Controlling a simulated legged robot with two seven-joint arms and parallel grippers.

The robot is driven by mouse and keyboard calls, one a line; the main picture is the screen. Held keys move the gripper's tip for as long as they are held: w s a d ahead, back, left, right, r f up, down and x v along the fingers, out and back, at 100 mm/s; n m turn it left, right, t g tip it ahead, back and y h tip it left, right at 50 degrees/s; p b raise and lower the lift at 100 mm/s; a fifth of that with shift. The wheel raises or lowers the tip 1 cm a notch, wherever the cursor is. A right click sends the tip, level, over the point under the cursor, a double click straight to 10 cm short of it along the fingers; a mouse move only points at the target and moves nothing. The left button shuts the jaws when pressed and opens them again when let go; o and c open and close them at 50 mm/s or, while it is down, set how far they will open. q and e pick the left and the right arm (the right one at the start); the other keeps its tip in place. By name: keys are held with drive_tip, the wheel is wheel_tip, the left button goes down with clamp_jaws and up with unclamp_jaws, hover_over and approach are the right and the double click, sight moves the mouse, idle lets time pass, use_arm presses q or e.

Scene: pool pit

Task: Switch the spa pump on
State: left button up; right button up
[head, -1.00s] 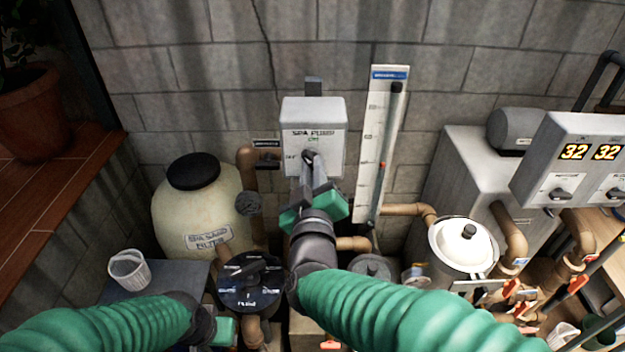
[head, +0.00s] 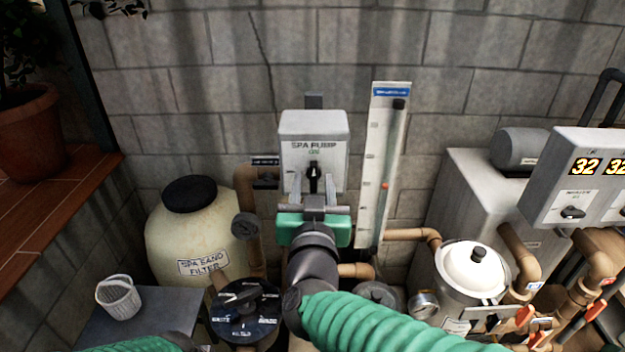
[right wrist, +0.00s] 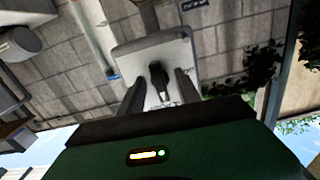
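The spa pump box (head: 313,133) is a light grey switch box on the block wall, with "SPA PUMP" and a green "ON" label on its front. Its black knob (head: 314,176) stands upright, pointing at the ON label. My right gripper (head: 315,190) is just below and in front of the knob, with its two fingers apart. In the right wrist view the knob (right wrist: 159,80) shows between the open fingers, with gaps on both sides. My left gripper is out of view; only its green sleeve shows at the bottom left.
The spa sand filter (head: 195,235) stands left, with a black multiport valve (head: 245,310) in front. A flow gauge (head: 385,165) hangs right of the box. A white-lidded pot (head: 470,268) and a heater cabinet with a display (head: 588,166) are further right. A white basket (head: 119,297) sits lower left.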

drive_tip(key=shift+s+r, duration=0.15)
drive_tip(key=shift+s, duration=0.25)
drive_tip(key=s+p, duration=0.1)
drive_tip(key=s, duration=0.5)
drive_tip(key=shift+s+p, duration=0.2)
drive_tip(key=shift+p, duration=0.15)
drive_tip(key=shift+w, duration=0.1)
